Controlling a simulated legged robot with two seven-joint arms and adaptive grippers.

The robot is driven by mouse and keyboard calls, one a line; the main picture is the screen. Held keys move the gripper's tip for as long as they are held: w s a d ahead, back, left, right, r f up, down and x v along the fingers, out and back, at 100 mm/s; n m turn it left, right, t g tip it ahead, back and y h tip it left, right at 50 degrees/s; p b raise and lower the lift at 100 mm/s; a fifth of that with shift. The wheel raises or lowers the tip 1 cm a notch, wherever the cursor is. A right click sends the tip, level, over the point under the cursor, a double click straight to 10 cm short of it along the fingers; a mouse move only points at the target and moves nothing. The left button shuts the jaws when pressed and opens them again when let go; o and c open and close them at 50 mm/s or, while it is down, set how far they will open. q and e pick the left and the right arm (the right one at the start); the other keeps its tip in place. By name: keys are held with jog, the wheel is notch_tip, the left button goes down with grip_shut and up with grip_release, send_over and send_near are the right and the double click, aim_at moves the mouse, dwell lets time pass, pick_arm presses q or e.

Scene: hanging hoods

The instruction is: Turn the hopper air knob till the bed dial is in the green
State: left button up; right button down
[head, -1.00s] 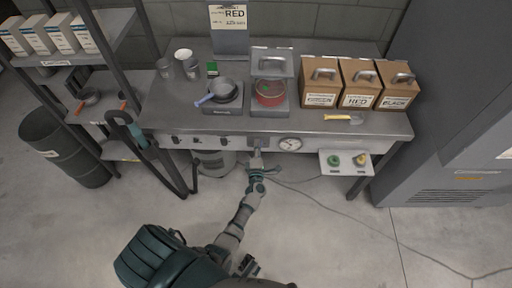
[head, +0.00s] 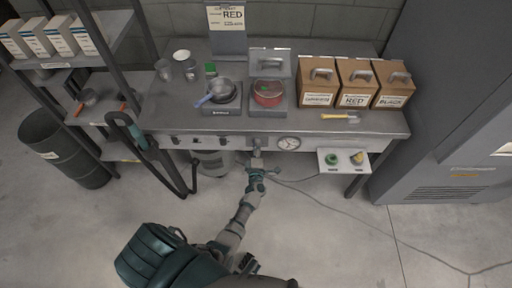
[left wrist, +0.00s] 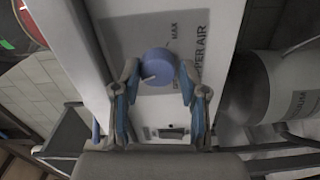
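The hopper air knob (left wrist: 157,67) is a round blue-violet knob with a pale pointer mark, on a pale panel lettered "PER AIR" and "MAX" in the left wrist view. My left gripper (left wrist: 158,75) has its fingers on either side of the knob, with small gaps visible, so it looks open around it. In the head view my left gripper (head: 257,155) is at the bench front and hides the knob. The bed dial (head: 289,143) is a round white gauge just right of it; its needle and colours are too small to read. My right gripper does not show clearly.
Brown boxes (head: 317,83) stand at the right. A cable crosses the floor.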

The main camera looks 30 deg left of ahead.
pick_arm(q)
jog(key=shift+o, duration=1.2)
jog(key=shift+d+f, duration=0.1)
jog(key=shift+f, duration=0.15)
jog(key=shift+r, duration=0.2)
jog(key=v, duration=1.2)
jog(key=shift+w, duration=0.1)
